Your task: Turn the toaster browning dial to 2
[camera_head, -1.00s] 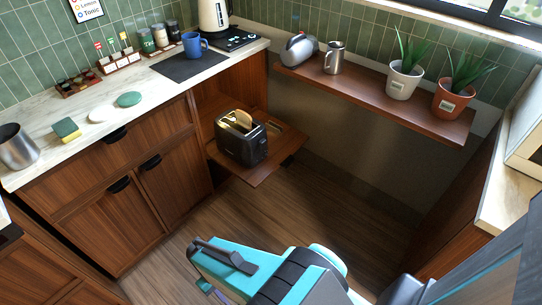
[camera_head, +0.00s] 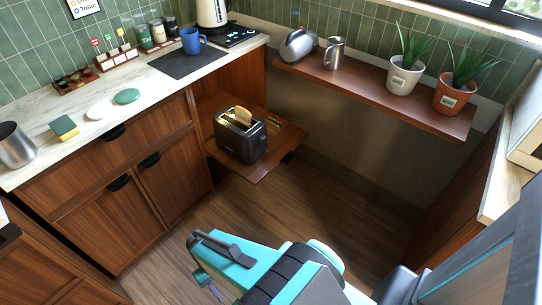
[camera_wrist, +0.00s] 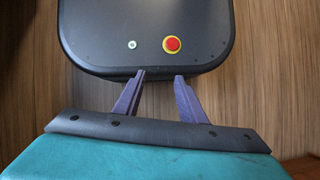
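The black toaster (camera_head: 240,140) stands on a pull-out wooden shelf (camera_head: 262,168) in the lower cabinet, with bread in its slots. Its browning dial is too small to make out in the head view. My gripper (camera_head: 212,285) is low in the foreground of the head view, well apart from the toaster. In the wrist view my gripper (camera_wrist: 160,76) has its two purple fingers apart with nothing between them. It points at my own base, and the toaster is not in the wrist view.
A marble counter (camera_head: 140,85) with a blue mug (camera_head: 192,42), kettle (camera_head: 212,12) and sponge (camera_head: 64,127) runs along the left. A wooden wall shelf (camera_head: 440,122) holds two potted plants and two metal vessels. The wooden floor (camera_head: 290,205) between my arm and the toaster is clear.

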